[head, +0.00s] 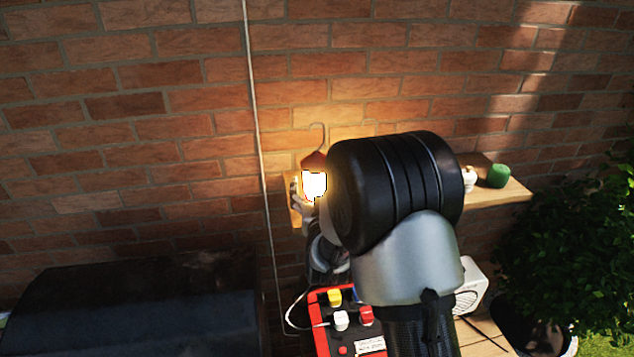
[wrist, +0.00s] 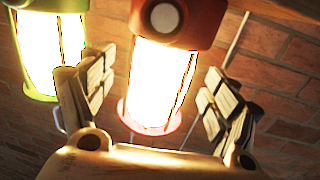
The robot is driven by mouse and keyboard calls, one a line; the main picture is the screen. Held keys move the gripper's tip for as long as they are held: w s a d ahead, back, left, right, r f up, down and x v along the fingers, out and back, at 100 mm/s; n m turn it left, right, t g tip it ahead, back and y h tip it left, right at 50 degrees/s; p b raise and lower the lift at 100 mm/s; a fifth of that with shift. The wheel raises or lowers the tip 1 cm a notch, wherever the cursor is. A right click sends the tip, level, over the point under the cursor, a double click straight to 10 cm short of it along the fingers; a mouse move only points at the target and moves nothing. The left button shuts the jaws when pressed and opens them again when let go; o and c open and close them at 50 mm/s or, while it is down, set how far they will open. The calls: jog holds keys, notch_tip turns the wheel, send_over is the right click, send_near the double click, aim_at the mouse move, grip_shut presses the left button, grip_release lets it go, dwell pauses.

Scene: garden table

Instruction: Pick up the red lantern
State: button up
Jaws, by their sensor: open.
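The red lantern (wrist: 158,88) is lit and stands between the two fingers of my open gripper (wrist: 158,68) in the wrist view. Gaps show between the lantern and both fingers, most clearly on the right. In the head view the lantern's red roof (head: 314,161), wire hook and bright glass show at the left end of the wooden shelf (head: 515,190). My arm hides much of the shelf and most of my gripper there. A lit green lantern (wrist: 50,45) is close beside the left finger in the wrist view.
A small white object (head: 469,179) and a green round object (head: 498,176) stand on the shelf's right part. Below are a red-rimmed box (head: 318,325) with plugs and a white device (head: 472,285). A dark lidded body (head: 140,305) fills the lower left; a leafy plant (head: 570,235) stands right.

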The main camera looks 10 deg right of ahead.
jog(key=shift+w+d, duration=0.15)
jog(key=shift+w, duration=1.05)
jog(key=c, duration=1.4)
jog(key=shift+c, duration=0.4)
jog(key=shift+r, duration=0.2)
